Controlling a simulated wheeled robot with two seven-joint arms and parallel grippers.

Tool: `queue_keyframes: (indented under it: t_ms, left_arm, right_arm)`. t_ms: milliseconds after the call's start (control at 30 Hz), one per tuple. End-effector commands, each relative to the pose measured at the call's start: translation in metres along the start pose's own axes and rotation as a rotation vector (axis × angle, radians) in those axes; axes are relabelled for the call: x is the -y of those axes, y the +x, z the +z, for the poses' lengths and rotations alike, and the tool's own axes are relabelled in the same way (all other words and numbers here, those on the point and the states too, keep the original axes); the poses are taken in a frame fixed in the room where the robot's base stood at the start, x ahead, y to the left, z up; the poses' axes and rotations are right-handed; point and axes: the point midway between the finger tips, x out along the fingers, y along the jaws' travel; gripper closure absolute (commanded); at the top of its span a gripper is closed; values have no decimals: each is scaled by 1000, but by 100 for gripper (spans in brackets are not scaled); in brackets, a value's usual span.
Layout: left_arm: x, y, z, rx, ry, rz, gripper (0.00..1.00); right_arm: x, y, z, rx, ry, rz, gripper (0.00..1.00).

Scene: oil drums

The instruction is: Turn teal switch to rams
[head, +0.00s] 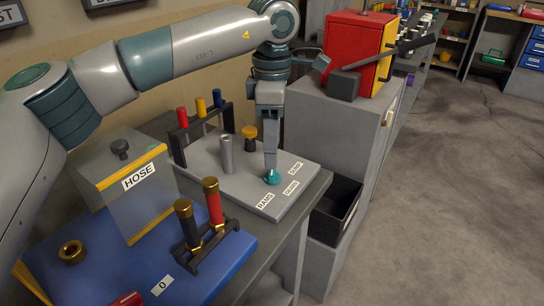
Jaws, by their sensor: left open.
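The teal switch (272,177) is a small knob on a light grey panel (215,180). Three white labels stand beside it: RAMS (266,200) nearest, one in the middle (290,187) too small to read surely, and one farther back (295,168). My left gripper (270,163) points straight down over the switch, its fingertips at the top of it. Its fingers line up in this view, so the gap between them is hidden. I cannot tell if they touch the switch or which label it points to. My right gripper is out of view.
Red, blue and yellow levers (201,105), a grey post (226,155) and a yellow-topped knob (249,135) stand close by. A HOSE box (135,190) and black and red handles (200,220) are nearer. A red and yellow box (352,50) stands behind right. Open floor lies right.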

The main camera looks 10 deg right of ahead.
Motion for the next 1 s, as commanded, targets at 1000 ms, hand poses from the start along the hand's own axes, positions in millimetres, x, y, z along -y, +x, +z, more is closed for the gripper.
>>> queue_keyframes:
  t_ms: [1000]
  left_arm:
    - [0, -122, -1, -1, 1, 0, 47]
  right_arm:
    - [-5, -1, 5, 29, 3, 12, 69]
